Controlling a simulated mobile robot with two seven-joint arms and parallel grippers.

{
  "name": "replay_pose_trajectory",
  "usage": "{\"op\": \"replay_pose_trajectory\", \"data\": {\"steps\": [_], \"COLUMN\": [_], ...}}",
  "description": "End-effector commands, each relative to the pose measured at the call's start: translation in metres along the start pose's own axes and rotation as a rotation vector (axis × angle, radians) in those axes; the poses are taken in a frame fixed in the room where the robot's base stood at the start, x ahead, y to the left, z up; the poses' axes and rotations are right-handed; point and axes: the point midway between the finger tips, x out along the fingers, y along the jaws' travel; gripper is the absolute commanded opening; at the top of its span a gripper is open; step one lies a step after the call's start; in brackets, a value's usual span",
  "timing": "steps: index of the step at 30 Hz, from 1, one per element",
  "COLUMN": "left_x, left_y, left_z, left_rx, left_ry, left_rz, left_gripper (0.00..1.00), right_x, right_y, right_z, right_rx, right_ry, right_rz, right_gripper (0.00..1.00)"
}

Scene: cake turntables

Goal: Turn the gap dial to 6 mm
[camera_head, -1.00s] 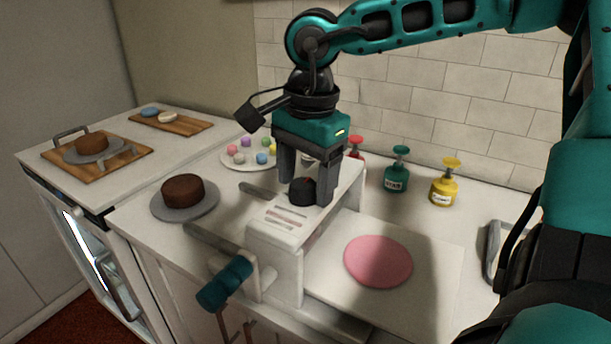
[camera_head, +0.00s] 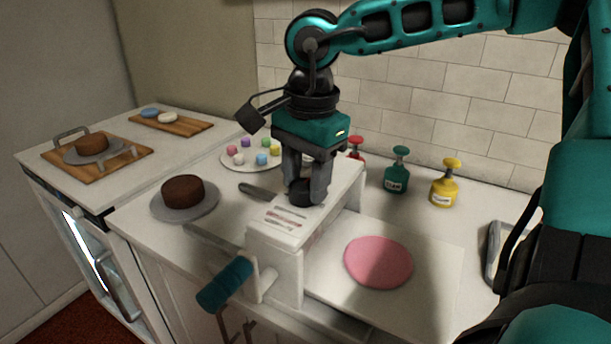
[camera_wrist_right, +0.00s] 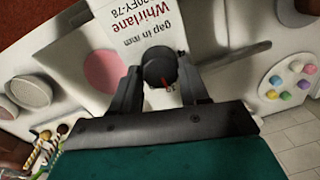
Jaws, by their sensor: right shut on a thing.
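The white sheeter (camera_head: 272,262) stands on the counter with a black gap dial (camera_wrist_right: 158,66) on its top. The dial has a red pointer mark. In the wrist view printed text beside it reads "gap in mm" and "Whirlane"; the scale numbers are too small or hidden to read. My right gripper (camera_head: 304,194) comes down from above and is shut on the dial, one finger on each side. The fingers hide much of the dial in the head view. A teal crank handle (camera_head: 225,283) sticks out at the sheeter's front left. My left gripper is not in view.
A pink round sheet (camera_head: 378,261) lies right of the sheeter. A chocolate cake (camera_head: 182,191) on a grey turntable stands left. A plate (camera_head: 236,166) of coloured balls is behind. Green (camera_head: 396,176) and yellow (camera_head: 444,188) bottles stand at the back right.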

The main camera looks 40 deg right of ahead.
Motion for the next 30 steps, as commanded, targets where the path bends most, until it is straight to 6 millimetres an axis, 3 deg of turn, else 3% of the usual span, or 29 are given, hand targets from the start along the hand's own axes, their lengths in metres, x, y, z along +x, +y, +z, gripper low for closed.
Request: {"op": "replay_pose_trajectory", "data": {"steps": [8,30], "left_x": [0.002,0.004], "left_y": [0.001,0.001], "left_z": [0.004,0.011], "left_rx": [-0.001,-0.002], "left_ry": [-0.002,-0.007], "left_rz": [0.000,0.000], "left_gripper": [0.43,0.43], "right_x": [0.001,0.000], "right_y": [-0.001,-0.003], "right_z": [-0.001,-0.001], "right_rx": [-0.115,-0.671], "right_ry": [-0.008,-0.047], "right_rz": [-0.001,0.000], "right_gripper": [0.14,0.14]}}
